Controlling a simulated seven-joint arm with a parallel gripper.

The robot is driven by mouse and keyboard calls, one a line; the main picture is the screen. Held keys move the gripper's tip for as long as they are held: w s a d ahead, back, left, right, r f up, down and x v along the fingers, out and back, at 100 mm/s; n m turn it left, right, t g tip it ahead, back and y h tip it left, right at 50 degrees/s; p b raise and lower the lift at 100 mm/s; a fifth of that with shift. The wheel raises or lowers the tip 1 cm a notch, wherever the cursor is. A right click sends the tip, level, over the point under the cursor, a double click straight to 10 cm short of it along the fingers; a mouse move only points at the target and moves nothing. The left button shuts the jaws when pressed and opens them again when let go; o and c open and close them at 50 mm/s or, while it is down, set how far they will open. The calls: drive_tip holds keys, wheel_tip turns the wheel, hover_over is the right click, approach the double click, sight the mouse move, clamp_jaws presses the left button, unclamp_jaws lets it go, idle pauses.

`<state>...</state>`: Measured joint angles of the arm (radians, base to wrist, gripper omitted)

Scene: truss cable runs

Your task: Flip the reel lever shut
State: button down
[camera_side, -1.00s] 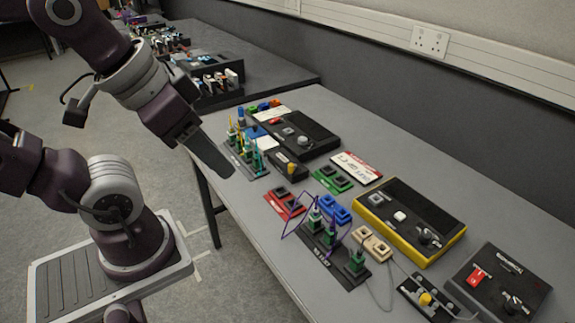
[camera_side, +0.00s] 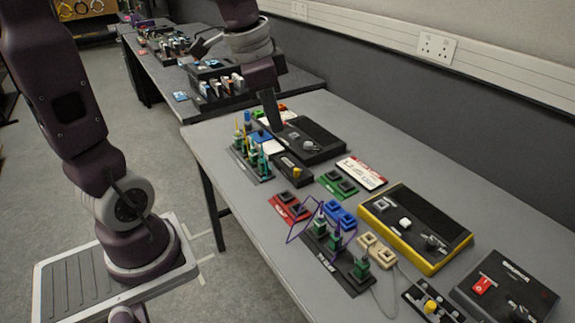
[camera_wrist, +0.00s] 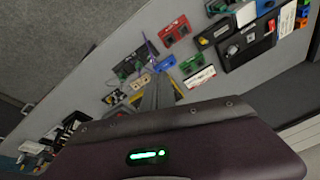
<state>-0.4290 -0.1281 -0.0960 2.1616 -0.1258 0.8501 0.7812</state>
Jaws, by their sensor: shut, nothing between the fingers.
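My gripper (camera_side: 273,112) is shut and empty, its fingers pointing down over the far left corner of a black box (camera_side: 318,139) with a grey knob. That corner, with a small red part on it, is hidden behind the fingers in the side view. The black box also shows at the upper right of the wrist view (camera_wrist: 262,47), with my shut fingertips (camera_wrist: 158,80) well to its left in that picture. I cannot tell which part is the reel lever.
A yellow-edged box (camera_side: 413,226) and a red-and-white card (camera_side: 361,172) lie along the table. A rack of upright coloured pegs (camera_side: 250,152), a green-post stand with purple cable (camera_side: 333,249) and small coloured blocks crowd the front edge. The wall side of the table is clearer.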

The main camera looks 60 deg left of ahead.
sight(298, 171)
drive_tip(key=w+a+f+m+h, duration=0.1)
drive_tip(key=w+a+f, duration=0.3)
drive_tip(key=a+f, duration=0.4)
drive_tip(key=w+a+f+m+h, duration=0.2)
drive_tip(key=w+a+f+m, duration=0.2)
drive_tip(key=a+f, duration=0.5)
drive_tip(key=a, duration=0.6)
drive_tip(key=shift+f, duration=0.3)
drive_tip(key=shift+d, duration=0.1)
drive_tip(key=x, duration=0.9)
drive_tip(key=shift+d+f, duration=0.15)
drive_tip(key=shift+w+d+f, duration=0.2)
drive_tip(key=shift+w+d, duration=0.4)
drive_tip(key=shift+w+d+f, duration=0.2)
drive_tip(key=shift+w+d, duration=0.35)
drive_tip(key=shift+d, duration=0.05)
drive_tip(key=shift+w+d, duration=0.3)
drive_tip(key=shift+d, duration=0.05)
drive_tip(key=shift+d+n, duration=0.15)
drive_tip(key=shift+n, duration=0.75)
